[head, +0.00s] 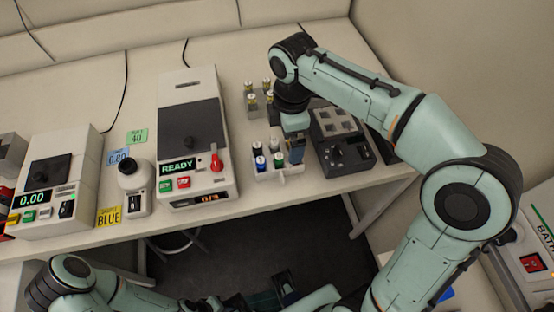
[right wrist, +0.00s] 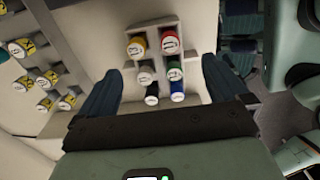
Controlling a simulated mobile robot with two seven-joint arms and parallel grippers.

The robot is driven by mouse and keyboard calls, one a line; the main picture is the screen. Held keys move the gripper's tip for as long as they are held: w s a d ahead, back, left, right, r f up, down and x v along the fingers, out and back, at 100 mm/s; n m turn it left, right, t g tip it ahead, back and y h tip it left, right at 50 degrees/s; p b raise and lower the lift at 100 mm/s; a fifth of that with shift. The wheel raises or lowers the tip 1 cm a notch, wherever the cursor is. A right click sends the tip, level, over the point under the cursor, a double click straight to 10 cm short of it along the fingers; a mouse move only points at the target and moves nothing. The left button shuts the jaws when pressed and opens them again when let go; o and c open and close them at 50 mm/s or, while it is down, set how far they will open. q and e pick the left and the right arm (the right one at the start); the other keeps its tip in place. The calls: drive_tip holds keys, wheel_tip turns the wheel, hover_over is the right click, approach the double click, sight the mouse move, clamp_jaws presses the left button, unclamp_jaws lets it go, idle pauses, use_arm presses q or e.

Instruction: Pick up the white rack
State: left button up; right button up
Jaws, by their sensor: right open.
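The white rack (head: 283,176) stands on the bench in the head view, holding several vials with coloured caps. My right gripper (head: 293,148) points down at the rack and partly hides it. In the right wrist view the rack (right wrist: 157,66) lies between the two spread fingers of my right gripper (right wrist: 160,70), with yellow, red, green, blue and pale caps showing. The fingers are open, one on each side; contact with the rack cannot be made out. My left gripper (head: 277,294) is low at the bottom of the head view, its fingers unclear.
Another rack of yellow-capped vials (head: 258,98) stands behind the white rack. The READY device (head: 195,140) is close on the left, and a dark block device (head: 341,140) close on the right. The bench's front edge is just before the rack.

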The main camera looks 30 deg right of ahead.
sight(284, 151)
drive_tip(key=f, duration=0.5)
drive_tip(key=f+b, duration=0.1)
drive_tip(key=f, duration=0.1)
drive_tip(key=shift+w+a+f, duration=0.2)
drive_tip(key=shift+w+a, duration=0.15)
drive_tip(key=c, duration=0.9)
